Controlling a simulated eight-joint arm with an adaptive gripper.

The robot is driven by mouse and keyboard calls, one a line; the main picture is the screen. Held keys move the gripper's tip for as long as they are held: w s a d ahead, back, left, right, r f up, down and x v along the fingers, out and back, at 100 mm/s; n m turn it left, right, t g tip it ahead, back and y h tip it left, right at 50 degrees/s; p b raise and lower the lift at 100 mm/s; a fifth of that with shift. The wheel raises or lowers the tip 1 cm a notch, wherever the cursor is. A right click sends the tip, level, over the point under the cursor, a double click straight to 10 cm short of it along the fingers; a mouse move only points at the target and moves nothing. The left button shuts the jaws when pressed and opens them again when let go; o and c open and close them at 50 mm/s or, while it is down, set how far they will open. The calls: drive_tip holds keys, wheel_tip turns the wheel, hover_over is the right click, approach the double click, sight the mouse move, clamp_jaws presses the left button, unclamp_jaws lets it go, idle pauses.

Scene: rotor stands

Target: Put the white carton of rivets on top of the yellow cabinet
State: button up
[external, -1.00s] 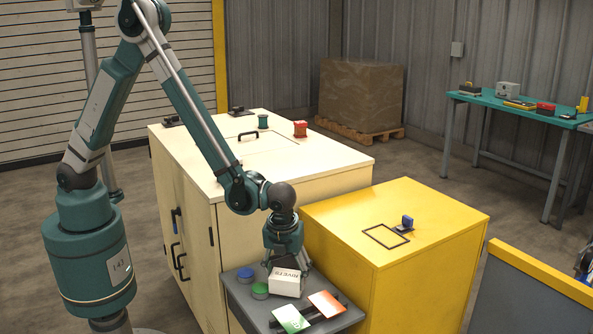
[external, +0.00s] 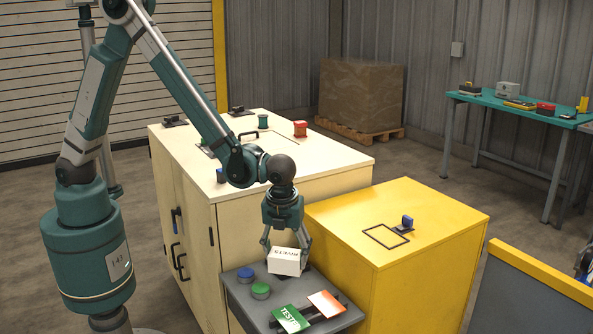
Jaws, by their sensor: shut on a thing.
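The white carton of rivets (external: 286,262) is between the fingers of my gripper (external: 286,250), which is shut on it. The carton is slightly tilted and appears held just above the grey stand (external: 338,323). The yellow cabinet (external: 430,215) stands to the right of the gripper. Its top lies higher than the stand and carries a dark rectangular outline (external: 385,237) and a small blue item (external: 407,222) on a dark base.
On the grey stand are blue (external: 245,275) and green (external: 261,290) buttons, a green TEST card (external: 291,318) and an orange-and-white card (external: 325,303). A cream cabinet (external: 290,170) stands behind, with a red item (external: 300,128) on top. Most of the yellow top is clear.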

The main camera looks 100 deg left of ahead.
sight(282, 272)
drive_tip(key=shift+f+n, duration=0.1)
drive_tip(key=shift+n, duration=0.2)
idle(0.4)
drive_tip(key=n, duration=0.1)
drive_tip(key=f+n, duration=0.1)
drive_tip(key=n, duration=0.1)
drive_tip(key=shift+s+d+f+n+g, duration=0.1)
drive_tip(key=shift+d+f+n+g, duration=0.05)
drive_tip(key=shift+d+n+g, duration=0.2)
drive_tip(key=n, duration=0.1)
drive_tip(key=f+n, duration=0.1)
drive_tip(key=n, duration=0.2)
drive_tip(key=shift+s+d+f+g, duration=0.15)
drive_tip(key=shift+d+f+g, duration=0.1)
drive_tip(key=shift+d, duration=0.1)
drive_tip(key=n, duration=0.1)
drive_tip(key=f+n, duration=0.1)
drive_tip(key=n, duration=0.1)
drive_tip(key=d+n+h, duration=0.1)
drive_tip(key=n, duration=0.1)
drive_tip(key=shift+s+f+n, duration=0.15)
drive_tip(key=shift+f+n, duration=0.1)
drive_tip(key=shift+f, duration=0.1)
drive_tip(key=n, duration=0.1)
drive_tip(key=f+n, duration=0.1)
drive_tip(key=n, duration=0.2)
drive_tip(key=shift+s+d+f+g+h, duration=0.15)
drive_tip(key=shift+d+g+h, duration=0.15)
drive_tip(key=shift+h, duration=0.1)
